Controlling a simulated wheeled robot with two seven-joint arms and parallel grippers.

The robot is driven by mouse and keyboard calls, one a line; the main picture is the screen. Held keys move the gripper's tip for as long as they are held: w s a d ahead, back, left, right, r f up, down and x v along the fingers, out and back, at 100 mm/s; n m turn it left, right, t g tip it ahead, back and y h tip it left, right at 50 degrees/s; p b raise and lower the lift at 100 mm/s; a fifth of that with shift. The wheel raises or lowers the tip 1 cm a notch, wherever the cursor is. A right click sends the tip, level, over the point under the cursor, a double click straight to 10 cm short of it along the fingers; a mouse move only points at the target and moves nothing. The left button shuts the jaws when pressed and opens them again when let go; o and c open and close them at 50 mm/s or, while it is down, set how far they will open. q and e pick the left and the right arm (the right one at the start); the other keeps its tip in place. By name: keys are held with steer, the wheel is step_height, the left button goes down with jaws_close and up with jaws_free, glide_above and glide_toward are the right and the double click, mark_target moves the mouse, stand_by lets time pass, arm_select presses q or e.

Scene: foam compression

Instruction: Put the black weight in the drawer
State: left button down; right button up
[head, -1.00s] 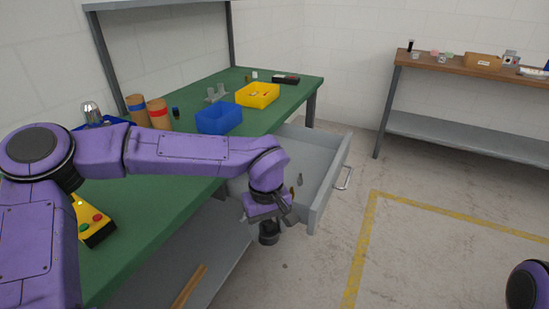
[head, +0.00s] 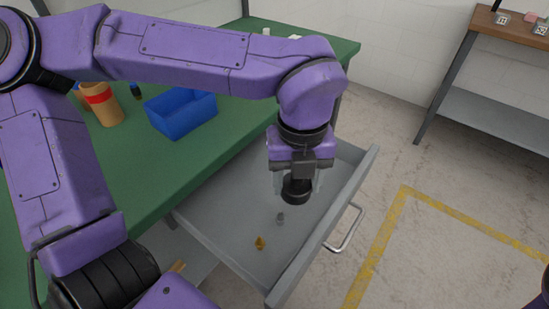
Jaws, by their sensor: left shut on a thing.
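The open grey drawer (head: 236,227) sticks out from under the green workbench, its handle (head: 344,230) on the right side. My left gripper (head: 297,181) hangs over the drawer, pointing down. It is shut on the black weight (head: 296,191), a dark round piece whose lower part shows below the fingers. The weight appears above the drawer floor; its exact height is hard to tell. My right gripper is not in view.
A small brass piece (head: 259,243) and a small grey piece (head: 280,218) lie on the drawer floor. A blue bin (head: 181,114) and a cardboard tube with a red band (head: 102,105) stand on the green bench (head: 150,180). A second table (head: 505,30) stands at the upper right.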

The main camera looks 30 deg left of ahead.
arm_select(q)
steer(key=shift+w+a+r+n, duration=0.1)
steer(key=shift+w+n, duration=0.1)
steer(key=shift+n, duration=0.2)
steer(key=w+a+f, duration=0.2)
steer(key=a+f, duration=0.1)
steer(key=w+a+f+p, duration=0.1)
steer(key=w+a+f, duration=0.2)
steer(key=a, duration=0.1)
steer(key=w+a+f, duration=0.3)
steer(key=shift+w+a+f+p, duration=0.1)
steer(key=shift+a+f+p, duration=0.1)
steer(key=shift+p, duration=0.2)
step_height(320, 180, down, 3)
steer(key=shift+w+a+r, duration=0.1)
steer(key=shift+a, duration=0.05)
steer(key=shift+w+f, duration=0.1)
steer(key=shift+f, duration=0.3)
